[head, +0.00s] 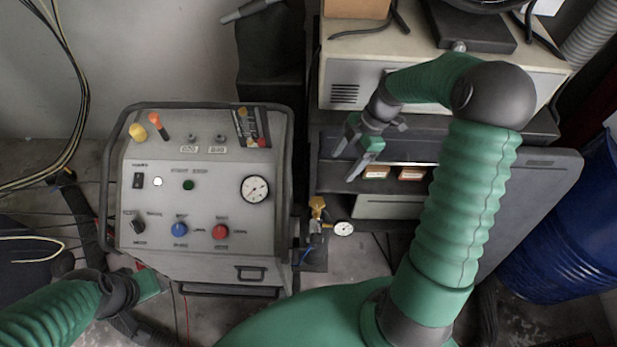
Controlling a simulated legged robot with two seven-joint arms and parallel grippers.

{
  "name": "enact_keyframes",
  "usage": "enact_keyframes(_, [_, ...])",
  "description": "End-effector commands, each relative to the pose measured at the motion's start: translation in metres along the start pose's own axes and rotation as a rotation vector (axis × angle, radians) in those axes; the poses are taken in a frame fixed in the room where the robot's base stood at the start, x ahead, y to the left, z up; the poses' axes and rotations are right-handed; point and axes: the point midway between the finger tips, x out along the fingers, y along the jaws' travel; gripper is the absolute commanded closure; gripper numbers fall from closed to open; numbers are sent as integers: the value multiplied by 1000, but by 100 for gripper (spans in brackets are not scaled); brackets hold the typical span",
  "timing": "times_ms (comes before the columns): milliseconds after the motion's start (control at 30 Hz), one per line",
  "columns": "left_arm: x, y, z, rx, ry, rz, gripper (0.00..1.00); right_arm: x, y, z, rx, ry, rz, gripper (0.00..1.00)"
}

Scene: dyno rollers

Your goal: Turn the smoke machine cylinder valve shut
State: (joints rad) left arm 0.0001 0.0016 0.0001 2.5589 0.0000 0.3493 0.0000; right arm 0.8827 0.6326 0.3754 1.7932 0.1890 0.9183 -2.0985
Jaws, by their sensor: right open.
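The smoke machine (205,255) is a grey cabinet with a sloped control panel, at left centre in the head view. A small brass-yellow valve (318,205) stands just right of the cabinet, with a small round gauge (343,228) beside it. I cannot make out the cylinder or how far the valve is turned. My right gripper (346,165) is open and empty, above and slightly right of the valve in the picture, apart from it. My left gripper (148,285) is at the lower left, near the cabinet's lower front corner; its fingers are not clear.
The panel carries a larger gauge (255,189), a blue knob (180,230) and a red knob (220,231). A shelf unit with a beige device (350,62) stands behind my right arm. A blue drum (565,240) is at the right. Cables hang at the left.

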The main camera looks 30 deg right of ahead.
Motion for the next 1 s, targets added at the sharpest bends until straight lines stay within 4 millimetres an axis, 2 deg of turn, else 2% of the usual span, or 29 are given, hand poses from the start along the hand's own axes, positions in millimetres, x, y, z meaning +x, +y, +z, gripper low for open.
enact_keyframes(167, [0, 0, 1, 1, 0, 0, 64, 18, -4, -8, -2, -5, 0, 31])
enact_keyframes(367, [1, 0, 1, 0, -1, 0, 64, 71, -2, -14, -2, -12, -6, 31])
enact_keyframes(600, [1, 0, 1, -1, 0, 0, 64, 132, 0, -6, 0, -5, -5, 31])
enact_keyframes(700, [1, 0, 0, 0, 0, 0, 64, 151, -1, -3, 1, -3, -3, 31])
enact_keyframes(833, [0, 0, 0, 1, 0, 0, 64, 165, -1, -4, 0, -6, -1, 31])
enact_keyframes(1000, [0, 0, 0, 0, 0, 0, 64, 169, 0, -8, -1, -11, 0, 31])
